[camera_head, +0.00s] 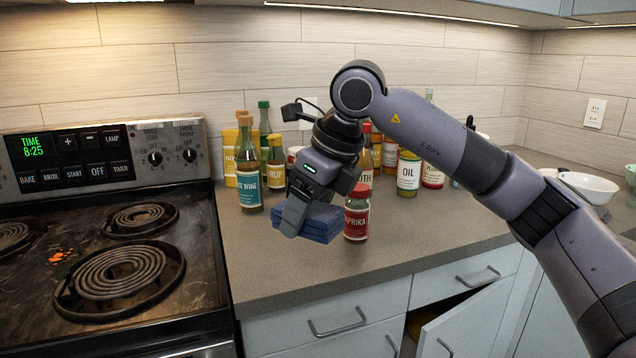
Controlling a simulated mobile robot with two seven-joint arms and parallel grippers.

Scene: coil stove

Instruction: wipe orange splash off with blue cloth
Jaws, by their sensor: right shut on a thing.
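The orange splash (62,255) lies on the dark stovetop (190,290), between the coils on the left side of the view. The blue cloth (321,222) is a folded stack at the counter, right of the stove. My right gripper (293,217) is over the cloth's left part and shut on it, with a finger in front of the cloth. The arm hides part of the cloth's top. Whether the cloth touches the counter I cannot tell. My left gripper is not in view.
A paprika jar (357,213) stands close at the cloth's right. Several bottles, including white wine (249,175) and oil (408,174), stand behind. White bowls (588,187) sit at far right. A cabinet door (465,325) below stands open. The counter's front (270,270) is clear.

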